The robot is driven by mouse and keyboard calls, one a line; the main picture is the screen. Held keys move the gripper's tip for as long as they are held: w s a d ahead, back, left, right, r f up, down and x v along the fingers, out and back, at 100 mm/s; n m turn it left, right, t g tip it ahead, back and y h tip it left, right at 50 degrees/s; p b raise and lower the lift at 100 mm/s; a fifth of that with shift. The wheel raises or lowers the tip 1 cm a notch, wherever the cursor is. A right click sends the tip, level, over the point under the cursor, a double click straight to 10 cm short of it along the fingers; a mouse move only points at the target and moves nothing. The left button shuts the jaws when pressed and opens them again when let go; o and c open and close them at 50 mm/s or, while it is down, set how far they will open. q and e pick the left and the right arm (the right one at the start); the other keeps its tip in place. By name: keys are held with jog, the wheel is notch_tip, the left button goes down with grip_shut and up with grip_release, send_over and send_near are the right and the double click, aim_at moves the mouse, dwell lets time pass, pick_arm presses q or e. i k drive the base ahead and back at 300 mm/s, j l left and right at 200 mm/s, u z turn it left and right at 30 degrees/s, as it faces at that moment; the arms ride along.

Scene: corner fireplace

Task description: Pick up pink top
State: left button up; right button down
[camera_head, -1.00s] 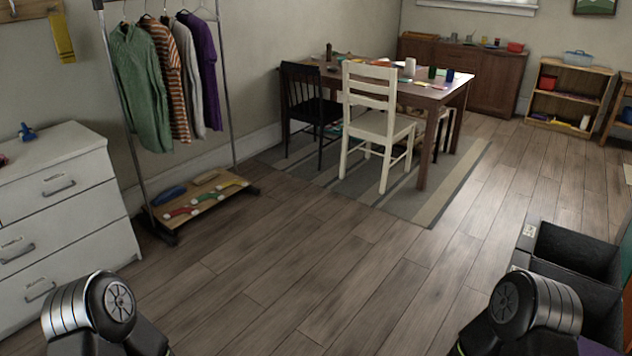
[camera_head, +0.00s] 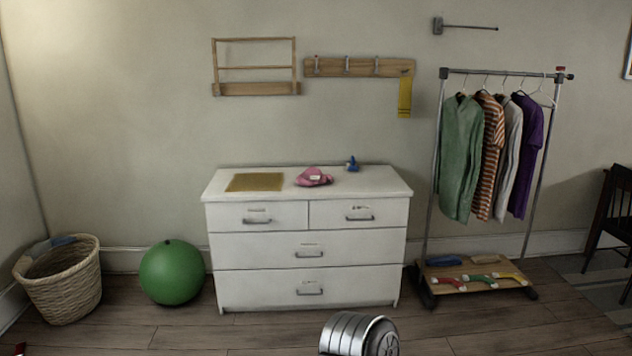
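A crumpled pink cloth item (camera_head: 313,176), which looks like the pink top, lies on top of the white dresser (camera_head: 308,245), a little right of its middle. A pale patch shows on it. The dresser's drawers are shut. Part of one of my arms shows at the bottom edge of the view, in front of the dresser. Neither gripper is in view. Nothing touches the pink item.
A yellow mat (camera_head: 255,182) and a small blue object (camera_head: 352,164) also lie on the dresser. A green ball (camera_head: 172,272) and a wicker basket (camera_head: 60,280) stand to the left. A clothes rack (camera_head: 432,190) with several garments stands to the right. Floor before the dresser looks clear.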

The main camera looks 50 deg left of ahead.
aim_at(312, 176)
jog(key=u, duration=1.6)
jog(key=i+u, duration=0.1)
jog(key=i, duration=0.45)
jog(key=i+u, duration=0.1)
jog(key=i, duration=0.45)
jog(key=i+l+u, duration=0.1)
jog(key=i, duration=0.4)
jog(key=i+l+u, duration=0.1)
jog(key=i, duration=0.45)
jog(key=i+l+u, duration=0.1)
jog(key=i, duration=0.45)
jog(key=i+l, duration=0.25)
jog(key=i, duration=0.25)
jog(key=i+l+u, duration=0.15)
jog(key=i, duration=0.4)
